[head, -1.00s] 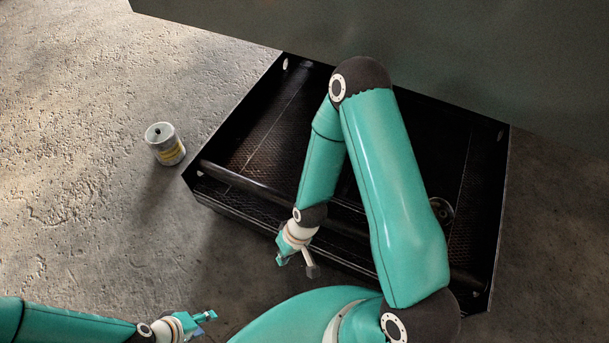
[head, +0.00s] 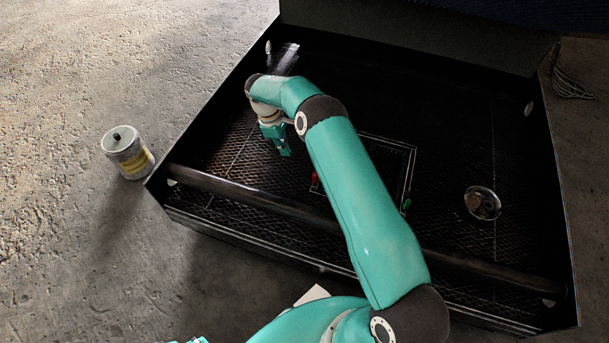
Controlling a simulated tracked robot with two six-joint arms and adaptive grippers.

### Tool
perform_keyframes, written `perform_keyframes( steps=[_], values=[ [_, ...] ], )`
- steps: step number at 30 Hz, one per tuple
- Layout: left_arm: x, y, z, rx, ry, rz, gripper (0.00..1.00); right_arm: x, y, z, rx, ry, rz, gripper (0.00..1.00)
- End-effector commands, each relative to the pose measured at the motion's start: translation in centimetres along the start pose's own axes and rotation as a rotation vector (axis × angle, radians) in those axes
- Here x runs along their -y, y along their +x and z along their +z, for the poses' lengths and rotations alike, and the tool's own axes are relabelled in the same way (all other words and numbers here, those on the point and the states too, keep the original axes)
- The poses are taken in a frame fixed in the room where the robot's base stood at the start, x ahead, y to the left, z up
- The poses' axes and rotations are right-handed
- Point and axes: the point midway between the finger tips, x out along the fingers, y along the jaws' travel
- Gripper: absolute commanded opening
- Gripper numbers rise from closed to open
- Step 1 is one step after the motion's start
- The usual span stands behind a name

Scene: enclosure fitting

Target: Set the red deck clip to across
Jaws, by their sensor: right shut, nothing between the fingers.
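A small red clip (head: 315,180) shows on the dark mesh deck (head: 235,185), just left of my right forearm, which may hide part of it. It looks roughly upright in the picture, but it is too small to tell its setting. My right gripper (head: 285,152) hangs over the deck, up and to the left of the red clip and apart from it. Its fingers are together with nothing between them. Of my left arm only a teal bit shows at the bottom edge, and its fingers cannot be made out.
A green clip (head: 406,204) sits right of my forearm, near a pale outlined square (head: 413,165). A round metal disc (head: 482,203) lies on the right. A dark bar (head: 250,197) crosses the front. A can (head: 128,153) stands on the floor outside, left.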

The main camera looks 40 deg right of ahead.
Motion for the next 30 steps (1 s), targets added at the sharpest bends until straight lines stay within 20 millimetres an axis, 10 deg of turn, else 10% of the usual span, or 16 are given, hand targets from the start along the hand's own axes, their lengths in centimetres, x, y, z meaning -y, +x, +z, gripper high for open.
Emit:
perform_keyframes(
  steps=[16,30],
  values=[
    [0.1,0.3,0.0,0.0,0.0,0.0,0.43,-0.8,1.6,1.7,0.003,0.029,-0.008,0.0],
    [0.9,2.6,0.0,0.0,0.0,0.0,0.43,-0.7,10.9,1.6,0.003,0.03,-0.009,0.0]
  ],
)
